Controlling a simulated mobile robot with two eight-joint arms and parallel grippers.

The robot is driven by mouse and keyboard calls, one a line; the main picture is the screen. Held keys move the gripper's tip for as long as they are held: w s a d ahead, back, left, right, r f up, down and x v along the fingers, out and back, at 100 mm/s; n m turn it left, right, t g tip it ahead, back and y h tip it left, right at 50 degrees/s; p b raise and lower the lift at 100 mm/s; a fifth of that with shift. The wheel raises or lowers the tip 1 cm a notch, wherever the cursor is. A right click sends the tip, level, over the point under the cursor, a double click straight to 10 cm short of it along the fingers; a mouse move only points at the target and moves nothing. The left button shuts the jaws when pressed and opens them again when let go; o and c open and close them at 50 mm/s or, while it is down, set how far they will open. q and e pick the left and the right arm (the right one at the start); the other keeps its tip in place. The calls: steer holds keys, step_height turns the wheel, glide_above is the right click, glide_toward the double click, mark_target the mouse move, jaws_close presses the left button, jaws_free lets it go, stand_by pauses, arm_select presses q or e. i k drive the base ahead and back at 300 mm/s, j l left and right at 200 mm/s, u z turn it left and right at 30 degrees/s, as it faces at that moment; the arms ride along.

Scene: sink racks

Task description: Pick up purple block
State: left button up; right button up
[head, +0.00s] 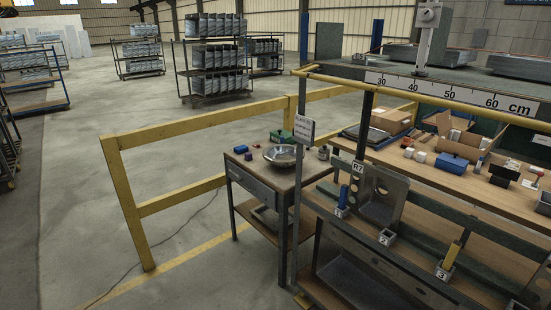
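A small purple block (249,156) sits on the top of the small side table (262,174), just in front of a blue block (241,149). Another small block that looks purple (420,157) lies on the long wooden workbench (392,158), beside a pale block (408,152). Neither of my grippers shows in the head view.
A metal bowl (281,155) and a green box (282,136) share the side table. A yellow rail (185,200) and a post with a sign (304,130) stand around it. Open floor lies left.

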mark_target(249, 156)
steer(key=i+j, duration=0.1)
steer(key=i, duration=1)
steer(key=l+z, duration=0.05)
